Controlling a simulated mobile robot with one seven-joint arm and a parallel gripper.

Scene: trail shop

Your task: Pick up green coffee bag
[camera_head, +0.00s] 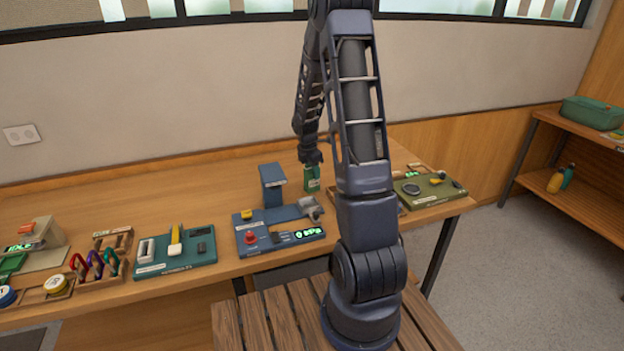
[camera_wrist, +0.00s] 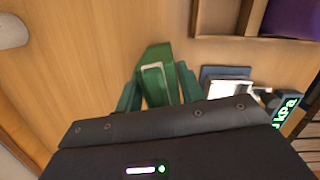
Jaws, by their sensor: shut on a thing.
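The green coffee bag (camera_head: 312,178) hangs below my gripper (camera_head: 311,163) in the head view, over the workbench and to the right of a blue upright block. In the wrist view, the green bag (camera_wrist: 155,62), with a pale outlined panel on it, sits between the two green fingers of my gripper (camera_wrist: 158,85). My gripper is shut on the bag. Its lower part is hidden in the wrist view by the dark gripper body. I cannot tell from these frames how far the bag is above the bench.
The wooden workbench (camera_head: 208,205) holds a blue device (camera_head: 280,236) with a red knob, a teal board (camera_head: 175,251), an olive board (camera_head: 430,191) and a rack of coloured carabiners (camera_head: 97,265). A shelf (camera_head: 570,194) stands at the right. Bare bench lies behind the boards.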

